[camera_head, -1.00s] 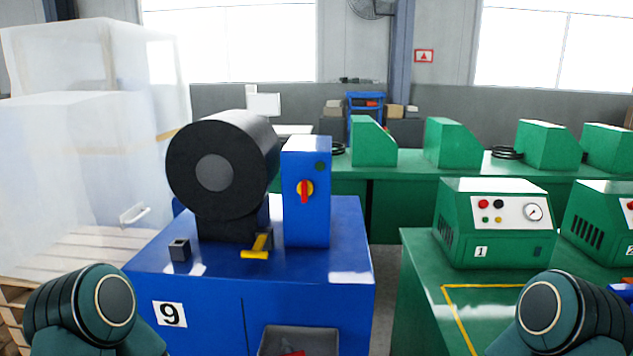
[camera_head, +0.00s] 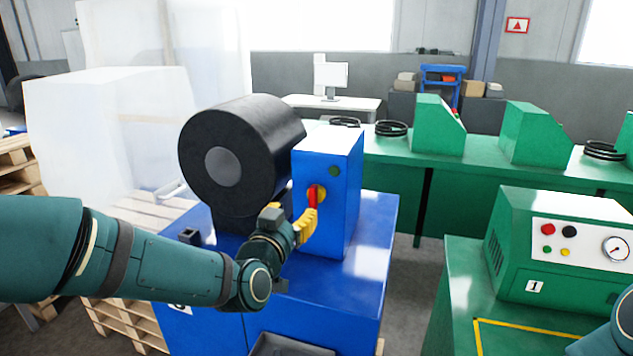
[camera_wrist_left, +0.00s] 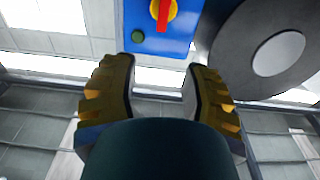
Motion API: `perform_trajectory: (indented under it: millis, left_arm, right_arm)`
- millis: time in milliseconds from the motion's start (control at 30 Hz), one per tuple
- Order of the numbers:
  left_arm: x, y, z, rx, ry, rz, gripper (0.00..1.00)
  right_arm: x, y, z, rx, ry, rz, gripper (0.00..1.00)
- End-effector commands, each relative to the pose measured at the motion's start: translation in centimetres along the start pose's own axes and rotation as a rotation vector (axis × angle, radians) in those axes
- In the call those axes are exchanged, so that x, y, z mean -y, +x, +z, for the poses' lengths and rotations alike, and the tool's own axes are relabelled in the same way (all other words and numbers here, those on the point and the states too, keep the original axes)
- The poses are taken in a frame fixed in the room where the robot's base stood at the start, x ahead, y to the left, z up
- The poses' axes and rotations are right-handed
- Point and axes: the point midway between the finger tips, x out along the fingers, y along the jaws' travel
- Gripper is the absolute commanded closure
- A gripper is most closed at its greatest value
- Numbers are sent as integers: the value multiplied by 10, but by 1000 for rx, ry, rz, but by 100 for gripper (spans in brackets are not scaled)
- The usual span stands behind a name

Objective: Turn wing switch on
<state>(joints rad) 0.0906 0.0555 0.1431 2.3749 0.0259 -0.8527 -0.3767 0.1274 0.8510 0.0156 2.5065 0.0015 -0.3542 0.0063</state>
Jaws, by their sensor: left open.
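The wing switch (camera_head: 313,195) has a red handle on a yellow round base. It sits on the front face of the blue box (camera_head: 345,215) beside the black drum. The red handle stands about upright. My left gripper (camera_head: 307,225), with yellow fingers, is just in front of and below the switch, partly over it in the head view. In the left wrist view the open, empty fingers (camera_wrist_left: 162,85) frame a gap, and the wing switch (camera_wrist_left: 163,10) shows beyond them at the top edge, cut off. I see no contact. My right gripper is out of view.
A big black drum (camera_head: 222,165) stands left of the switch box on the blue machine. A dark green button (camera_head: 334,171) is on the box near the switch. A green unit marked 1 (camera_head: 560,250) stands on the green bench to the right.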

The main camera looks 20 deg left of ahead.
Motion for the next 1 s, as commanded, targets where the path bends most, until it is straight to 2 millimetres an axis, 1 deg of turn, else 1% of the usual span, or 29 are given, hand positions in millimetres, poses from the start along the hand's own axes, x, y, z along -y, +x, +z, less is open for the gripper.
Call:
perform_trajectory:
  millis: [167,400,600,700,800,1000]
  left_arm:
    - [0,27,2,4,-2,1,54]
    - [0,75,3,5,-3,1,54]
    - [0,109,3,5,-3,1,54]
    - [0,120,3,6,-3,1,54]
    - [0,128,3,5,-3,0,54]
    - [0,133,3,5,-2,1,54]
  right_arm:
    - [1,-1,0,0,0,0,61]
    - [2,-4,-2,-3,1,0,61]
    - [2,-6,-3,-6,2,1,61]
    - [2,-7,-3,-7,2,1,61]
    - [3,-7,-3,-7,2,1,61]
    - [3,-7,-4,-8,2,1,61]
